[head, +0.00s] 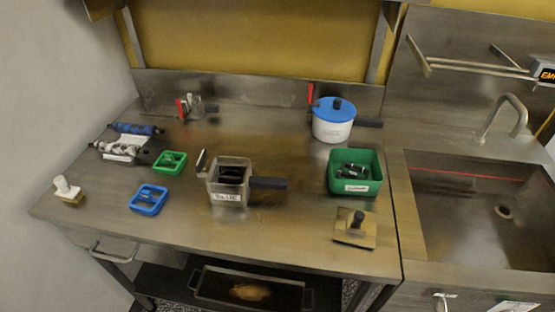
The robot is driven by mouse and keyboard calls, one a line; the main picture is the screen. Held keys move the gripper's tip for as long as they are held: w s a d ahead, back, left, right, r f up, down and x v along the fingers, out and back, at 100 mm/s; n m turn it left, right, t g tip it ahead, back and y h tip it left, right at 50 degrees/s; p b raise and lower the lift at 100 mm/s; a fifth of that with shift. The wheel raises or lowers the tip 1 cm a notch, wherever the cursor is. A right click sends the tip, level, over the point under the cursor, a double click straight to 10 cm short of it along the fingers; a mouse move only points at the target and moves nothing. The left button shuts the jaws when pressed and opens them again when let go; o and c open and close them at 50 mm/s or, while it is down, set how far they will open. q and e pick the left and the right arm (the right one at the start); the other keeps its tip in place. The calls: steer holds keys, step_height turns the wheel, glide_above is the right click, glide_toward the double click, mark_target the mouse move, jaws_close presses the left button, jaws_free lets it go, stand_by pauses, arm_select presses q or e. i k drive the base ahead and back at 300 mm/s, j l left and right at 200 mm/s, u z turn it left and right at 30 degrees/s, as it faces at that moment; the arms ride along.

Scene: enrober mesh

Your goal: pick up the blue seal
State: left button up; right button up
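Neither of my grippers shows in the head view. Nothing covers the blue piece.
A labelled metal container (229,187) with a dark handle stands right of the blue piece. A white-handled brush (68,190) is at the left edge. Rollers (120,150) lie behind. A green bin (355,172), blue-lidded pot (333,124) and sink (480,215) are rightward.

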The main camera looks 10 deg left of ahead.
mark_target(142, 194)
steer(key=u, duration=1.25)
